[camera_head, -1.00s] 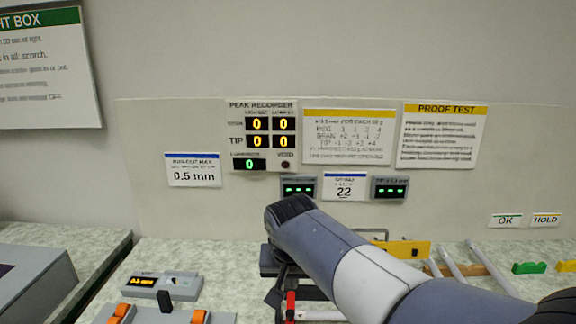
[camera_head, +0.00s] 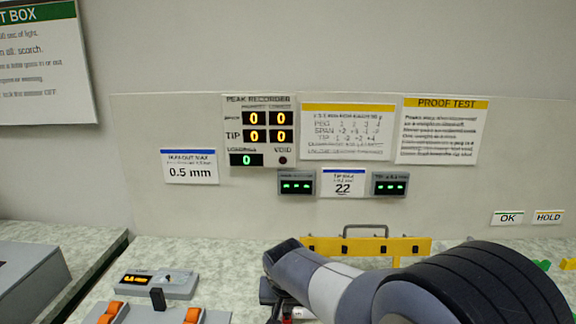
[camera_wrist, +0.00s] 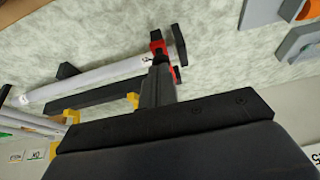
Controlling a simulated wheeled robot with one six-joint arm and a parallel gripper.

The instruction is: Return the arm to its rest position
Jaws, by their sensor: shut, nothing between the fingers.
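My arm (camera_head: 330,285) reaches in from the lower right of the head view, with a large dark joint close to the camera. Its far end hides the gripper's fingertips there. In the wrist view my gripper (camera_wrist: 158,66) is shut and empty, its grey fingers together past the black crossbar. Behind it, a white rod (camera_wrist: 90,78) lies above the pale counter beside a dark bar (camera_wrist: 98,95). Red and black pieces (camera_wrist: 157,46) show near the rod's end, close to the fingertips in the picture. I cannot tell whether they touch.
A yellow rack (camera_head: 345,246) with a handle stands behind my arm. A grey box with orange switches (camera_head: 112,312) and a small display unit (camera_head: 150,283) sit on the counter at left. The wall panel carries a peak recorder (camera_head: 262,132) and signs.

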